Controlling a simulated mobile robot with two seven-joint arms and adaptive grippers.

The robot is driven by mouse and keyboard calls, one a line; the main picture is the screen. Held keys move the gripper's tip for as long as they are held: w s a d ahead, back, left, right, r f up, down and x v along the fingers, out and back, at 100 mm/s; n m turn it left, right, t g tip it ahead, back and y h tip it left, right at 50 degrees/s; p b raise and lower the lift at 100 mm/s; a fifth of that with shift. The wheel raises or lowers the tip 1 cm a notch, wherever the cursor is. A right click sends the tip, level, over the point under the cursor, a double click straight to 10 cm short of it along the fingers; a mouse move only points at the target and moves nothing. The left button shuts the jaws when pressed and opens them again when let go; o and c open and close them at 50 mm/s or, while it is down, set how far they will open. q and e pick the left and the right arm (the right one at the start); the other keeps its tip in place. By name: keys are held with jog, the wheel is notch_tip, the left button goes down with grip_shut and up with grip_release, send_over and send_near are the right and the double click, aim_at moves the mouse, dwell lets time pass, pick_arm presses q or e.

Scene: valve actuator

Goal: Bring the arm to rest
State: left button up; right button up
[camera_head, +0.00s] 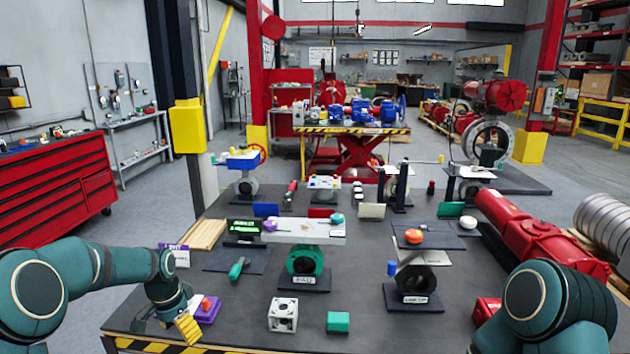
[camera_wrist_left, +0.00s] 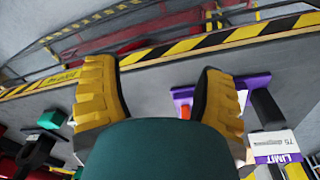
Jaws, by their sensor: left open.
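My left gripper (camera_head: 188,326) is low at the front left edge of the workbench (camera_head: 250,330). A purple block with an orange top (camera_head: 207,309) lies just right of the gripper in the head view; purple parts also show beside one finger in the wrist view (camera_wrist_left: 255,82). My right arm (camera_head: 545,305) shows at the lower right of the head view. Its gripper is not seen.
A white cube with a round opening (camera_head: 282,315) and a green block (camera_head: 338,321) lie near the front edge. A green-handled tool (camera_head: 238,268) lies farther back. Valve stands (camera_head: 305,262) and (camera_head: 414,282) rise mid-bench. A red actuator (camera_head: 540,235) lies at right.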

pick_arm(q)
jog(key=s+d+f+n+t+h, duration=0.1)
jog(key=s+d+f+n+h, duration=0.3)
jog(key=s+d+f, duration=1.35)
jog(key=s+d+f+n+y, duration=0.1)
jog(key=s+d+n, duration=0.3)
jog(key=s, duration=0.3)
jog(key=shift+s+f+b, duration=0.15)
jog(key=shift+s+b, duration=0.2)
jog(key=shift+b, duration=0.05)
